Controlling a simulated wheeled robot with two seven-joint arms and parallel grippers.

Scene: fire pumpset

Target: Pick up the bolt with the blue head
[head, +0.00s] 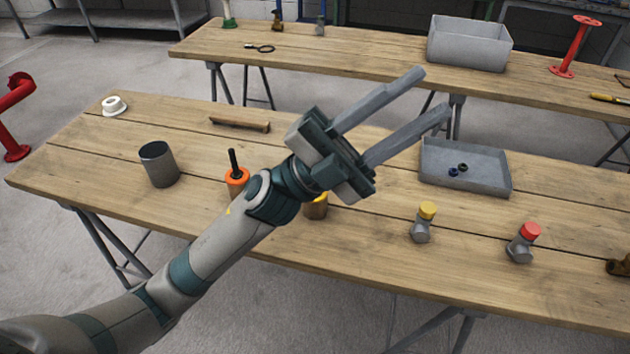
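A grey metal tray (500,185) stands at the right of the near table. Two small dark pieces lie in it. One looks dark blue (453,172) and may be the blue-headed bolt; the other looks black (463,167). They are too small to tell their shape for sure. My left gripper (434,92) is raised over the near table, its two long fingers spread apart with nothing between them. Its fingertips appear above and left of the tray in the picture, apart from the small pieces. My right gripper is out of view.
On the near table stand a grey cup (158,165), an orange-topped piece (237,178), a yellow-capped fitting (424,222) and a red-capped fitting (523,242). A wooden bar (239,124) lies behind. The far table holds a grey bin (468,45) and red stand (574,48).

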